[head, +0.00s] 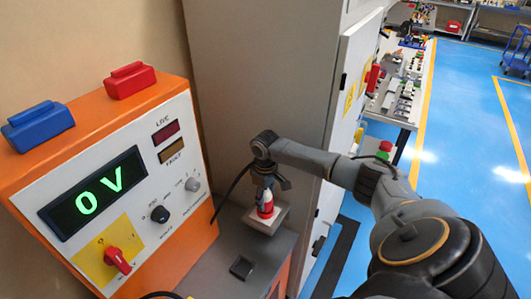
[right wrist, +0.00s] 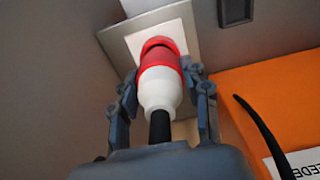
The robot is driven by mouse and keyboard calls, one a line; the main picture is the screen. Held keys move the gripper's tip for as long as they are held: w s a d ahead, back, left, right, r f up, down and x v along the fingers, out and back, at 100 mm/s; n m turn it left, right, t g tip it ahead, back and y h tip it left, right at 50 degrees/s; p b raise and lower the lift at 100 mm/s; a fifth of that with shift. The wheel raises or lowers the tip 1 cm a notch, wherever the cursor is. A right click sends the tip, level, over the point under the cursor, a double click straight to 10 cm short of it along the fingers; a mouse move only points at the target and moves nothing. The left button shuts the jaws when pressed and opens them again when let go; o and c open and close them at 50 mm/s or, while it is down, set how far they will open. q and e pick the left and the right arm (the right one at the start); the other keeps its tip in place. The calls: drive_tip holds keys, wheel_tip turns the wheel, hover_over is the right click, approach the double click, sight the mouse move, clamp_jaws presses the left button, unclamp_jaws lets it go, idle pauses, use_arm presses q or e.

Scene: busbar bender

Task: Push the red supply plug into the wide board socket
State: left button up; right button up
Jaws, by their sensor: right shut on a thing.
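The red supply plug (head: 266,206), red with a white rear body, is held by my right gripper (head: 268,192). In the right wrist view the plug (right wrist: 160,86) sits between the two fingers of the gripper (right wrist: 160,80), with a black cable at its rear. Its red front end points at a pale square socket (right wrist: 181,37) on a grey plate (right wrist: 113,39). The same grey plate (head: 281,222) shows under the plug in the head view. The front end overlaps the socket face; I cannot tell how far in it is. My left gripper is not in view.
An orange supply panel (head: 178,100) stands at the left; its green display reads 0 V. A red switch (head: 117,260) and blue and red blocks are on it. A small dark square fitting (head: 241,267) is nearer on the grey top. A grey cabinet (head: 255,70) rises behind.

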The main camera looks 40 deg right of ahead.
drive_tip(key=shift+f+b, duration=0.4)
drive_tip(key=shift+f, duration=0.7)
drive_tip(key=shift+s+f, duration=0.1)
drive_tip(key=shift+f, duration=0.05)
drive_tip(key=o, duration=1.3)
drive_tip(key=shift+o, duration=0.2)
wheel_tip(320, 180, up, 12)
drive_tip(key=shift+f, duration=0.1)
